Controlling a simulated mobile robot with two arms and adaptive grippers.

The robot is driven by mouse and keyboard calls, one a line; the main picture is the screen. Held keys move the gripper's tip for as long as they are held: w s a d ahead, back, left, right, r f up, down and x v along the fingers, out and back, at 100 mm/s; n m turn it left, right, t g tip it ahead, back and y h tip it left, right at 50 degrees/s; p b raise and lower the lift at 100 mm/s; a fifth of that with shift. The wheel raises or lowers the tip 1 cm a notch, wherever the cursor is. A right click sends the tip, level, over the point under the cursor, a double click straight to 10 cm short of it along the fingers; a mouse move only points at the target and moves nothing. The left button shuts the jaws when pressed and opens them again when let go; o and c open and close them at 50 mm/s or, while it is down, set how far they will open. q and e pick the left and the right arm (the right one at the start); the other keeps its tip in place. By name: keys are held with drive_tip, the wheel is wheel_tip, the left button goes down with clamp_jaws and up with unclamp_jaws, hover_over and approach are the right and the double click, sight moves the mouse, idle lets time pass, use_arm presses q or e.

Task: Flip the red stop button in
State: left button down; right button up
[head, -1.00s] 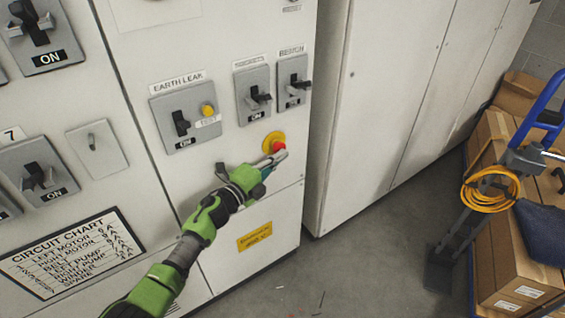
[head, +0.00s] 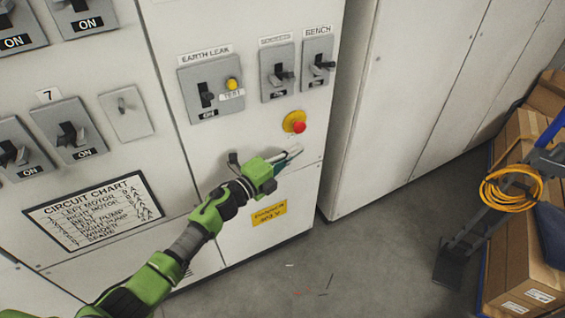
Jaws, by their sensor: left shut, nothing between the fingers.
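The red stop button (head: 299,127) sits on a round yellow backing (head: 289,121) on the white cabinet's front, below the bench switch. It stands out from the yellow backing and nothing covers it. My left gripper (head: 294,153) is shut and empty, just below the button in the picture, with a visible gap between them. My right gripper is not in view.
Above are the earth leak switch (head: 211,91) with a yellow test button (head: 232,84), and the bench switch (head: 318,62). A yellow label (head: 269,213) is below my gripper. Cardboard boxes (head: 520,240) and a trolley with a coiled orange cable (head: 511,188) stand right. Floor between is mostly clear.

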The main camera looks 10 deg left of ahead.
use_arm(q)
drive_tip(key=v, duration=0.5)
drive_tip(key=shift+s+r, duration=0.1)
drive_tip(key=shift+s, duration=0.3)
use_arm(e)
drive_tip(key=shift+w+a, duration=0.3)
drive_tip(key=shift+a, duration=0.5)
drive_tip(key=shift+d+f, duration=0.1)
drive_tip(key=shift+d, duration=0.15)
